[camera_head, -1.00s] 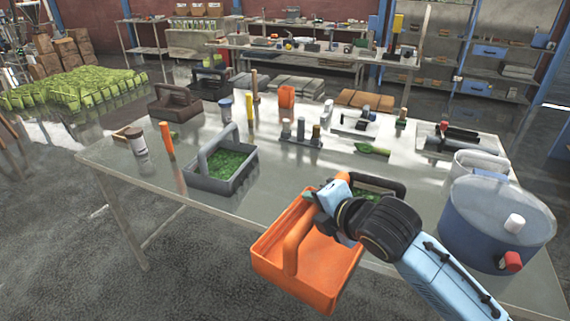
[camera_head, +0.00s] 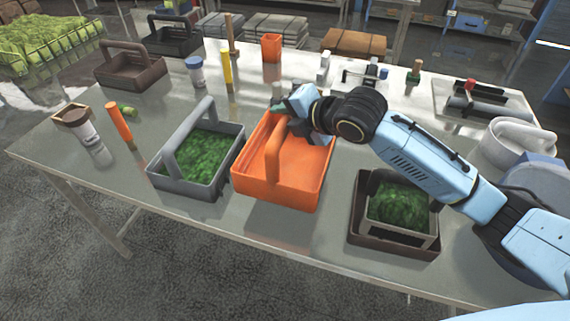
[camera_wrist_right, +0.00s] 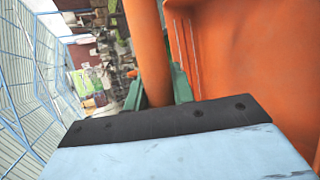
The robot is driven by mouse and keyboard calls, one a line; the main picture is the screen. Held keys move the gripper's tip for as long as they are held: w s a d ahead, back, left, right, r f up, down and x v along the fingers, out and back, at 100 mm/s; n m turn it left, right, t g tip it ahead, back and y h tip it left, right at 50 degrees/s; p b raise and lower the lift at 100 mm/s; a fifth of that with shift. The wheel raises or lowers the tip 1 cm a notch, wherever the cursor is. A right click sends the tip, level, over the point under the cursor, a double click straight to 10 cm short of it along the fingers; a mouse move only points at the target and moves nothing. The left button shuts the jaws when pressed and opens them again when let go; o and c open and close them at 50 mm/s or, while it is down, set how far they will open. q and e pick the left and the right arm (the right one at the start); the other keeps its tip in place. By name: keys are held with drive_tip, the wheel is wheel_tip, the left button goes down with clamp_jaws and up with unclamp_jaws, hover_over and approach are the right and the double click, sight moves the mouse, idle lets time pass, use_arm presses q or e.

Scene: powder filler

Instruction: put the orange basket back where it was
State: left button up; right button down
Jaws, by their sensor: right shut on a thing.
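The orange basket (camera_head: 300,165) is empty inside. In the head view it is at the middle of the table, between a grey basket of green stuff and a brown basket of green stuff. I cannot tell whether its base touches the table. My right gripper (camera_head: 281,112) is shut on the basket's handle at its far part. In the right wrist view the orange handle (camera_wrist_right: 147,50) runs between the green fingertips (camera_wrist_right: 157,92), with the basket's inside to the right. My left gripper is not in view.
The grey basket (camera_head: 168,182) is close on the left, the brown basket (camera_head: 362,238) on the right. An orange stick (camera_head: 118,122), a white jar (camera_head: 85,130), a yellow stick (camera_head: 227,70) and an orange cup (camera_head: 271,48) stand farther left and behind. The front left table top is clear.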

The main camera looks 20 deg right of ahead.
drive_tip(key=shift+s+f, duration=0.15)
drive_tip(key=shift+f, duration=3.8)
drive_tip(key=c, duration=1.2)
unclamp_jaws()
drive_tip(key=shift+f, duration=0.1)
drive_tip(key=shift+o, duration=0.2)
drive_tip(key=shift+s+r, duration=0.1)
drive_tip(key=shift+r, duration=0.1)
drive_tip(key=v, duration=1.2)
drive_tip(key=shift+f, duration=0.15)
